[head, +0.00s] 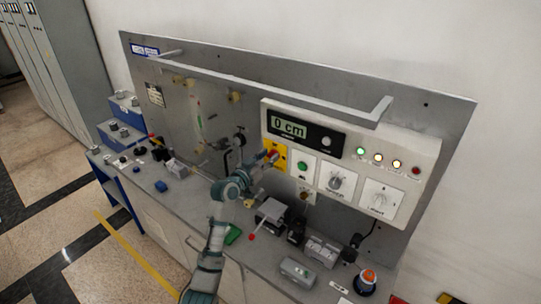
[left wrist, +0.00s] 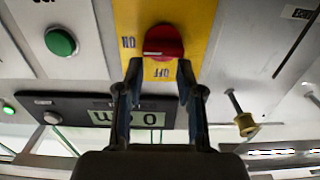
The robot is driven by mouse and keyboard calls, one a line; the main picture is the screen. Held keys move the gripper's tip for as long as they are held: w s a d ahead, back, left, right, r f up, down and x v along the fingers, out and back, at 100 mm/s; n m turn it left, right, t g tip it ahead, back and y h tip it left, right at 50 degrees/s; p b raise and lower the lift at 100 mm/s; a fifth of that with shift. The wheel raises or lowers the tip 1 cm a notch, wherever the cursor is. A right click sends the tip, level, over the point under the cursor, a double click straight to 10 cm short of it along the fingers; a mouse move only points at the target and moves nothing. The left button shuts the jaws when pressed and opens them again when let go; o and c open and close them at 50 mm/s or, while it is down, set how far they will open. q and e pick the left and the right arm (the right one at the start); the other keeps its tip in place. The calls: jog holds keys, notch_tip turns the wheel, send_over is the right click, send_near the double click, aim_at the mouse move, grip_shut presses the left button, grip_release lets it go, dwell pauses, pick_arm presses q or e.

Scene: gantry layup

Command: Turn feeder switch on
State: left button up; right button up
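The red feeder switch (left wrist: 163,42) is a round knob on a yellow plate (left wrist: 200,14) with ON and OFF labels. The wrist picture is upside down. The switch (head: 270,153) and plate (head: 281,161) also show in the head view, partly hidden by my gripper. My left gripper (left wrist: 160,72) is open, with its two fingers apart and pointing at the knob, their tips close to its edge. I cannot tell whether they touch it. The left gripper (head: 264,163) is also at the plate in the head view. My right gripper is not in view.
A green button (head: 302,166), two dial switches (head: 337,182) and a display reading 0 cm (head: 289,127) are on the white panel beside the plate. A grey bar (head: 290,87) juts out above. The bench (head: 190,207) holds several small devices.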

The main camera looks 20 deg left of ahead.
pick_arm(q)
jog(key=p+v, duration=0.3)
jog(key=v, duration=1.6)
jog(key=shift+a, duration=0.3)
dwell(0.4)
jog(key=shift+d, duration=0.1)
